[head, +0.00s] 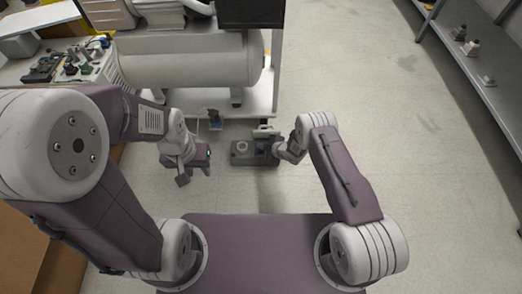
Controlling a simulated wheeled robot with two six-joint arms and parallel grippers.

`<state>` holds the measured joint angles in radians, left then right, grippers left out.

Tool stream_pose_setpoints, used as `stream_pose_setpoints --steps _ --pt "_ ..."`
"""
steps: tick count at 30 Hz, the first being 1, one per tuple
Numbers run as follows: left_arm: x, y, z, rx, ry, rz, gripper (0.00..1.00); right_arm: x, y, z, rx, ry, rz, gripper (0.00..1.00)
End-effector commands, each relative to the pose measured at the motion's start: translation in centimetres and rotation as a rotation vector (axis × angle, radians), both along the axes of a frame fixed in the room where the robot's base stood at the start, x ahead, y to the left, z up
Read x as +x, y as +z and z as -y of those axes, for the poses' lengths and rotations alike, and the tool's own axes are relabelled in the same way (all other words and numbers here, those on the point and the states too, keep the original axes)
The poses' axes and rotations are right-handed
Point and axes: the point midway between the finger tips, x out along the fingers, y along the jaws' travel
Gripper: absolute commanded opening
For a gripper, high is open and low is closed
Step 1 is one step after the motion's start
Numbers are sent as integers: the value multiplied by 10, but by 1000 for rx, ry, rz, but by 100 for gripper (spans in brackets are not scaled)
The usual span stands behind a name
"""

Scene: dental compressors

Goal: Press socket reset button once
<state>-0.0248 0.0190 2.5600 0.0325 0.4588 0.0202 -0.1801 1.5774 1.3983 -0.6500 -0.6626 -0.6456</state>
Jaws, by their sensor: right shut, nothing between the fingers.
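A dark grey box (239,159) with a pale round part on its top, which looks like the socket, is on the floor in front of the compressor in the head view. A reset button is too small to make out. My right gripper (268,147) is at the right side of this box and hides part of it; it is shut and empty. Whether it touches the box I cannot tell. My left gripper (194,174) is left of the box, apart from it, with its fingertips spread and nothing visible between them.
A compressor with a white horizontal tank (190,62) stands on a white base at the back. A small dark item (215,120) is near its front edge. A bench with tools (70,66) is at left, a grey shelf (480,75) at right. Floor between is clear.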

Motion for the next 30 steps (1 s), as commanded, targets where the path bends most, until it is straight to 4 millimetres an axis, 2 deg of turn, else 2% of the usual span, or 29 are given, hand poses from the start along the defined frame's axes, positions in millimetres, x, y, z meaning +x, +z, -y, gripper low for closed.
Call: stream_pose_setpoints --steps 22,30 --pt "0 0 0 0 0 0 36 0 0 0 0 0 0 0" --pt "0 -8 0 0 0 0 36 0 -9 0 0 0 0 0"
